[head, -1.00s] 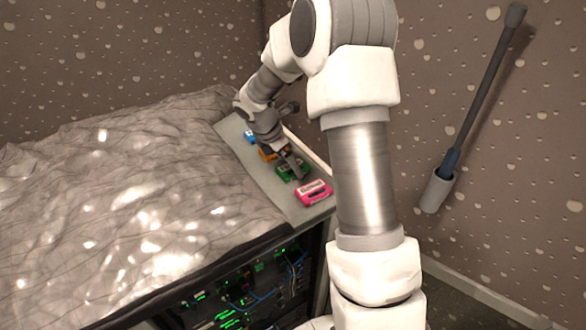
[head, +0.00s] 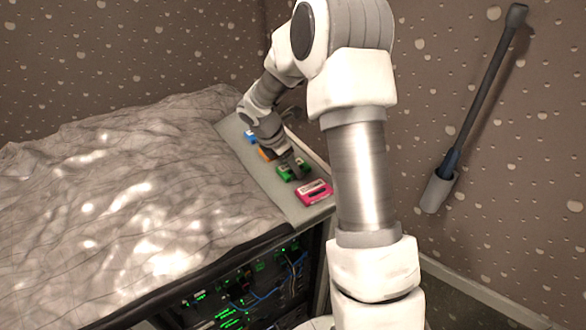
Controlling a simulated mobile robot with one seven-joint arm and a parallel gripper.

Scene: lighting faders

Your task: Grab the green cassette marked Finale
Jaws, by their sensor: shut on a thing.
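The green cassette (head: 284,174) lies on the grey shelf strip, between the orange cassette and the pink cassette. My gripper (head: 294,168) points down over it and is shut on it. The fingers cover part of the cassette, and its marking is too small to read. I cannot tell whether it is clear of the surface.
A pink cassette (head: 314,192) lies close on the near side. An orange cassette (head: 264,154) and a blue cassette (head: 250,136) lie farther back. A rumpled grey cover (head: 120,200) spreads to the left. A rack with green lights (head: 240,300) is below. The wall (head: 440,60) stands right.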

